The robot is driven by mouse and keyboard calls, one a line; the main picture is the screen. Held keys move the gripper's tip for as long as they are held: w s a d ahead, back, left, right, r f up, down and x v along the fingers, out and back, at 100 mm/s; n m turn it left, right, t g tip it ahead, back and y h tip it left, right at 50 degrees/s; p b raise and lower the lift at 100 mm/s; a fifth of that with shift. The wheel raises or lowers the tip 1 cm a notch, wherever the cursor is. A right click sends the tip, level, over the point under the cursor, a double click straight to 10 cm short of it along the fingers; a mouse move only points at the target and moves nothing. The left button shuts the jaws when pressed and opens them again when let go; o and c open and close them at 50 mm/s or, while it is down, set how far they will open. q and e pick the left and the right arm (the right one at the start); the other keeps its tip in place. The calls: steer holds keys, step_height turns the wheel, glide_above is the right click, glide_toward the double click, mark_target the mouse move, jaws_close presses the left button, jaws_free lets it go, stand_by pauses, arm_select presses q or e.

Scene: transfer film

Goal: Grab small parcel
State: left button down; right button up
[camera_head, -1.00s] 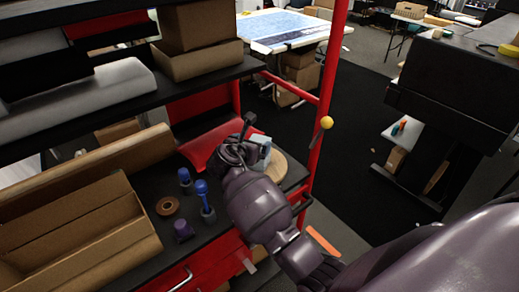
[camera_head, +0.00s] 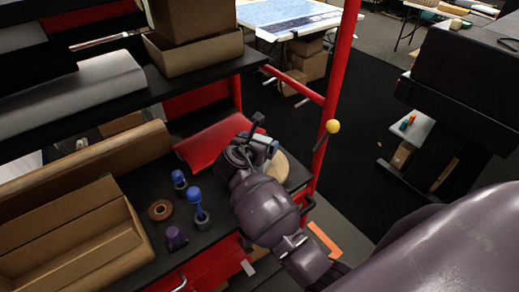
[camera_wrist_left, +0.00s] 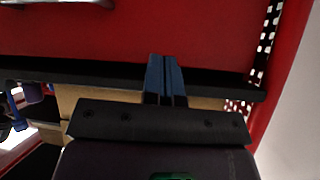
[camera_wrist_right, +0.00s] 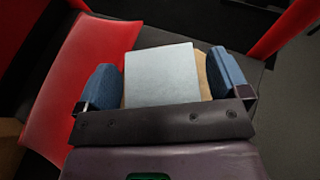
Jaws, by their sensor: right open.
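The small parcel is a pale grey-blue flat-faced box (camera_wrist_right: 162,76) in the right wrist view. It lies between the two blue fingers of my right gripper (camera_wrist_right: 165,85), which are open, with a finger on either side. A gap shows beside each finger. In the head view my right gripper (camera_head: 258,143) is over the black shelf's right end and hides most of the parcel. My left gripper (camera_wrist_left: 164,78) shows only in the left wrist view, its blue fingers together with nothing seen between them, in front of a red panel and a black shelf edge.
Blue-topped tools (camera_head: 197,205), a brown tape roll (camera_head: 160,210) and an open cardboard box (camera_head: 75,240) are further left. A red post (camera_head: 337,95) rises at the right.

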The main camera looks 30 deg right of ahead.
steer(key=c, duration=1.2)
